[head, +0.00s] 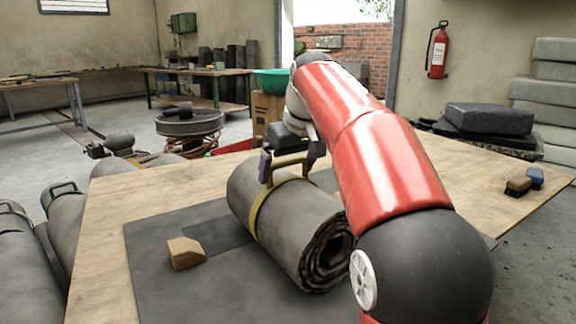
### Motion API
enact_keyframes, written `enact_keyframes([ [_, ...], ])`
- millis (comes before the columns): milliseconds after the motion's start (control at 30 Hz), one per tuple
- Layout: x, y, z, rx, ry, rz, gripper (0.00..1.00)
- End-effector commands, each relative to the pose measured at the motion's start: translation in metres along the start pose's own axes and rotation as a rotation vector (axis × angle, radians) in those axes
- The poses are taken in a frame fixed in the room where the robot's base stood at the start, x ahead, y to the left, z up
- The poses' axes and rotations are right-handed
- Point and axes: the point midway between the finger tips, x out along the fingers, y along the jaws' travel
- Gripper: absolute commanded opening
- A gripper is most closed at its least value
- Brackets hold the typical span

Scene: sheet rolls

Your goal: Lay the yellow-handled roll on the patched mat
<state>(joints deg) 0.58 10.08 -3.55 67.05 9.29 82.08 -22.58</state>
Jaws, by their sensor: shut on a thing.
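The yellow-handled roll (285,222) is a thick dark grey rolled sheet with a yellow strap and handle. It lies level over the patched mat (225,295), its spiral end facing front right. I cannot tell whether its underside touches the mat. My gripper (290,160) is shut on the yellow handle at the top of the roll. The mat is flat dark grey on the wooden table, with a darker rectangular patch (212,236) left of the roll. My red arm hides the mat's right part.
A wooden block (186,252) sits on the mat, left of the roll. Two small brushes (518,186) lie at the table's right edge. Other grey rolls, one with a green handle (62,190), are at the left. Dark folded pads (488,118) are behind right.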

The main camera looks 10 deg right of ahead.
Motion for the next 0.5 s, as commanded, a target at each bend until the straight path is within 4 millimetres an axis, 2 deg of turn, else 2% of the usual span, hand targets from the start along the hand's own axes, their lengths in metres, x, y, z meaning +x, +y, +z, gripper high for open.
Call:
enact_keyframes([
  [167, -0.0003, -0.0003, 0.0004, -0.001, 0.010, 0.003, 0.52],
  [200, 0.0045, 0.0000, 0.0020, 0.000, -0.001, 0.000, 0.95],
  [233, 0.0042, 0.0000, 0.0019, 0.000, -0.001, 0.000, 0.99],
  [500, 0.0017, 0.0001, 0.0007, 0.000, -0.001, 0.000, 1.00],
])
